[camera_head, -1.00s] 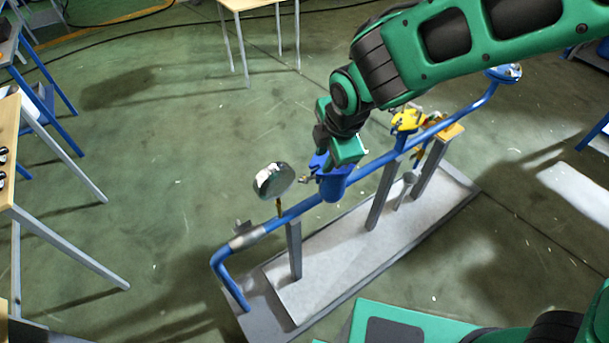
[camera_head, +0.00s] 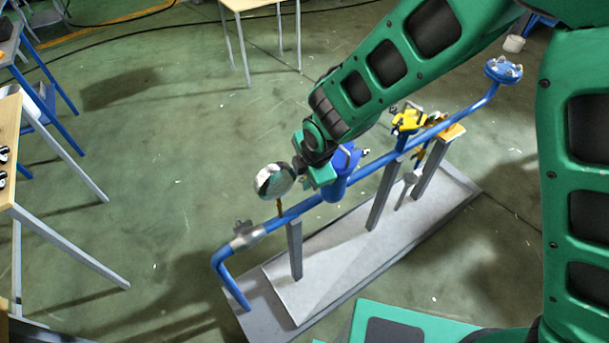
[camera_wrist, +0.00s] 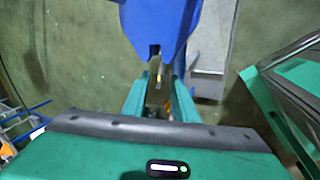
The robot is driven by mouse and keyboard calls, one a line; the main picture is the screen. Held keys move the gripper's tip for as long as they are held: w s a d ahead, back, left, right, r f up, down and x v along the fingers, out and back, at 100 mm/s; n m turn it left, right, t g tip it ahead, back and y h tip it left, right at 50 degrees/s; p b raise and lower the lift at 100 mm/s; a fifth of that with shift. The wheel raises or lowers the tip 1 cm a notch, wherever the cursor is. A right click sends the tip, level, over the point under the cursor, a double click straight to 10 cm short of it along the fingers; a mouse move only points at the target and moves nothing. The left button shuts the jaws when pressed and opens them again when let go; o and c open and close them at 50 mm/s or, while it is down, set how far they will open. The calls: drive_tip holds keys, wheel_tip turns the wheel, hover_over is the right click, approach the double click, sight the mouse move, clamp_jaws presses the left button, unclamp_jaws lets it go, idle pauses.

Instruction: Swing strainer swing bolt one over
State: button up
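The blue strainer (camera_head: 342,182) sits on the sloping blue pipe, its blue top partly hidden by my arm in the head view. My gripper (camera_head: 322,180) is at the strainer's left side, close against it. In the wrist view, the blue strainer part (camera_wrist: 160,25) fills the top, with a notch in its lower edge. A small metal and brass swing bolt (camera_wrist: 157,76) shows below that notch. My gripper's two green fingers (camera_wrist: 160,92) stand apart on either side of it, with a gap visible. Contact with the bolt cannot be told.
A round gauge (camera_head: 275,181) stands just left of my gripper. A yellow valve (camera_head: 408,122) and a blue flange (camera_head: 503,70) lie farther up the pipe (camera_head: 370,172). Grey posts carry the pipe over a grey base plate (camera_head: 345,260).

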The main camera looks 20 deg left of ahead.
drive_tip(key=shift+w+a+f, duration=0.1)
drive_tip(key=shift+f, duration=0.25)
drive_tip(key=shift+c, duration=0.2)
clamp_jaws()
drive_tip(key=shift+r, duration=0.1)
drive_tip(key=shift+w+d+r+m+g+y, duration=0.2)
drive_tip(key=shift+w+d+r+g+y, duration=0.15)
drive_tip(key=shift+g+y, duration=0.4)
drive_tip(key=shift+w+d+r+m+g+y, duration=0.25)
drive_tip(key=shift+w+r+g+y, duration=0.2)
drive_tip(key=shift+g+y, duration=0.3)
drive_tip(key=shift+o, duration=0.2)
unclamp_jaws()
